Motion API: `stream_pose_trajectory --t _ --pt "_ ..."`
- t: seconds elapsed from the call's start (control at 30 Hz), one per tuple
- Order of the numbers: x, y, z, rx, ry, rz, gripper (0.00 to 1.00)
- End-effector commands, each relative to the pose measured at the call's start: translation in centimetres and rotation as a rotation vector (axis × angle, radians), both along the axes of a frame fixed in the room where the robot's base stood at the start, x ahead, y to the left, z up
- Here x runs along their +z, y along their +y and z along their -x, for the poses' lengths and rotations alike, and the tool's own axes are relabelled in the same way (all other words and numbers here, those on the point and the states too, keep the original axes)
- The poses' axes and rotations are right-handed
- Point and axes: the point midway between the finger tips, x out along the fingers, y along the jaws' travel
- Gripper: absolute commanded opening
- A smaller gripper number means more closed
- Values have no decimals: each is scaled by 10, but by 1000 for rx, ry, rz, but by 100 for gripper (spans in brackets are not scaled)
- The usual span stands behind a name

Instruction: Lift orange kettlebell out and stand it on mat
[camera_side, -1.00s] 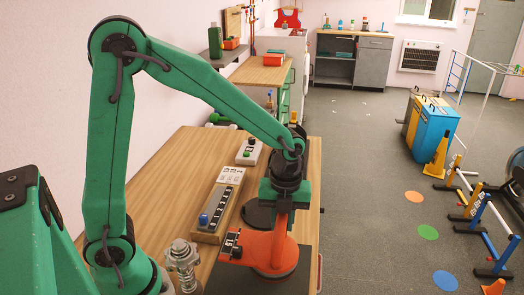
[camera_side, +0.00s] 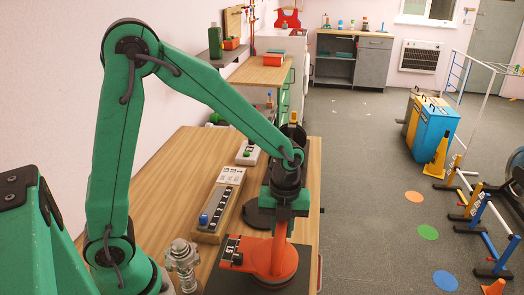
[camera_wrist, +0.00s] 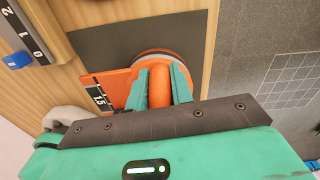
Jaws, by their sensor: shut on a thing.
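The orange kettlebell (camera_side: 268,262) is under my gripper (camera_side: 281,217), over the dark mat (camera_side: 223,284) at the near right of the table. My gripper is shut on its upright orange part; in the wrist view the green jaws (camera_wrist: 160,90) stand on either side of the orange handle (camera_wrist: 160,84). An orange flat part with a black 1.5 label (camera_wrist: 99,93) shows to the left of the jaws. The round bottom with a grey rim shows behind the jaws in the wrist view. I cannot tell whether it touches the mat (camera_wrist: 118,45); the contact is hidden.
A black disc (camera_side: 256,217) lies behind the kettlebell. A numbered board with a blue knob (camera_side: 204,219) stands to the left, and a grey metal piece (camera_side: 182,257) stands near the front. A white box with a green button (camera_side: 247,153) is farther back. The table's right edge is close.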

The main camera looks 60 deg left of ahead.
Motion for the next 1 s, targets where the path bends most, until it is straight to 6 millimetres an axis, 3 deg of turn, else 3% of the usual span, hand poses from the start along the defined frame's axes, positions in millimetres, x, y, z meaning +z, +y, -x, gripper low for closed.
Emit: stream_pose_trajectory --t 1.0 --pt "-3 0 -1 0 -4 1 0"
